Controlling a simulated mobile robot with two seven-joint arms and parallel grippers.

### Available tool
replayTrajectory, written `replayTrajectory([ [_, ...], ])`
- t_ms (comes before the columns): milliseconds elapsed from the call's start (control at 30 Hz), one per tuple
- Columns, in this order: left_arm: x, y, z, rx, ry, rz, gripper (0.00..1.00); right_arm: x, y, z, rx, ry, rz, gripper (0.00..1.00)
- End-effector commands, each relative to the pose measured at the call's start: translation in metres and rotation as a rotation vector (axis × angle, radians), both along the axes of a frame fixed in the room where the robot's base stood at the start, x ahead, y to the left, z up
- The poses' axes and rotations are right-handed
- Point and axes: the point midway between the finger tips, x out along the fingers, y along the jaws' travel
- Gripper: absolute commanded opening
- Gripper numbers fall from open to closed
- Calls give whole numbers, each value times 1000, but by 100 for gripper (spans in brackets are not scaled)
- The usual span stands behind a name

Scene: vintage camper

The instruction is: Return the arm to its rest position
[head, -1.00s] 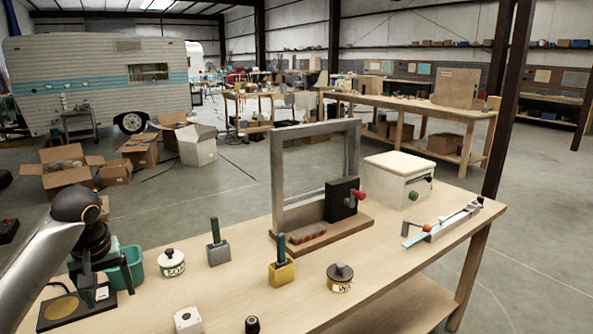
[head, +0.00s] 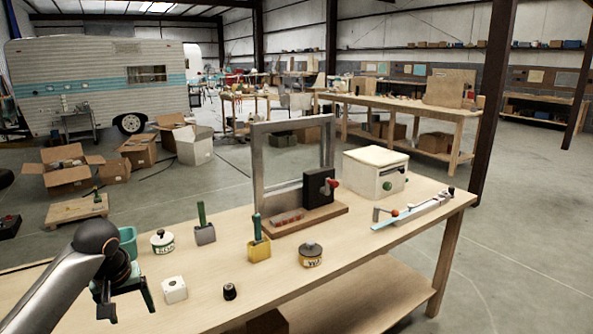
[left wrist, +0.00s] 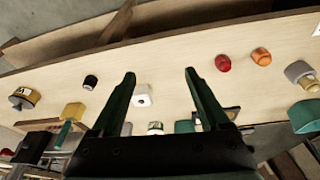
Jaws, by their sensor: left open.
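My left arm comes in from the left in the head view. Its gripper (head: 128,300) hangs at the near left, over or just in front of the workbench (head: 330,262); I cannot tell which. In the left wrist view the two dark green fingers (left wrist: 160,75) are spread apart with nothing held between them. A white box with a round top fitting (head: 174,289) lies to the right of the gripper, apart from it. It also shows in the wrist view (left wrist: 142,96), beyond the fingers. My right gripper is not in view.
On the bench stand a lidded pot (head: 162,242), a grey block (head: 204,234), a yellow block (head: 258,249), a second pot (head: 311,255), a black knob (head: 229,291), a metal frame (head: 259,165) and a white case (head: 376,172). Cardboard boxes (head: 66,180) sit on the floor behind.

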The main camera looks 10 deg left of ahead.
Motion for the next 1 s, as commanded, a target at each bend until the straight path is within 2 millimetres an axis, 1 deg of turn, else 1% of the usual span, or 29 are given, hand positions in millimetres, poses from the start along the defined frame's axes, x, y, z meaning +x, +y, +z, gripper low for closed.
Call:
replayTrajectory([
  [33, 1, -11, -22, -4, -5, -42, 79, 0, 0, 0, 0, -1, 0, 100],
  [167, 2, -40, -74, -14, -46, -159, 79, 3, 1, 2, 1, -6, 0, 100],
  [200, 0, -50, -91, -18, -63, -199, 79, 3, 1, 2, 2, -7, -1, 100],
  [267, -5, -68, -119, -26, -89, -262, 79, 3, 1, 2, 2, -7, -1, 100],
  [300, -10, -80, -137, -32, -109, -303, 79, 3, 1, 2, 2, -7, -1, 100],
  [367, -20, -98, -162, -42, -143, -362, 79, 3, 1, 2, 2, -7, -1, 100],
  [400, -28, -110, -179, -47, -166, -400, 79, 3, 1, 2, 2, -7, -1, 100],
  [467, -41, -126, -200, -54, -204, -452, 79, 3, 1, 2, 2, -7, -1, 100],
  [500, -52, -137, -214, -58, -229, -483, 79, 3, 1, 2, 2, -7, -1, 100],
  [567, -68, -152, -231, -60, -268, -526, 79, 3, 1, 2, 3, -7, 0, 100],
  [600, -80, -162, -241, -60, -294, -552, 79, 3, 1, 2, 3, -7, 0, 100],
  [667, -99, -175, -254, -58, -333, -587, 79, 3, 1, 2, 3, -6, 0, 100],
  [700, -113, -183, -261, -54, -359, -608, 79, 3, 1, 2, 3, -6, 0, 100],
  [833, -157, -203, -276, -24, -440, -663, 79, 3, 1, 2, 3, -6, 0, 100],
  [900, -179, -210, -279, -1, -476, -686, 79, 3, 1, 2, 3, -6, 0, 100],
  [1000, -203, -217, -280, 34, -517, -710, 79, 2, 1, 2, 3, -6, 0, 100],
])
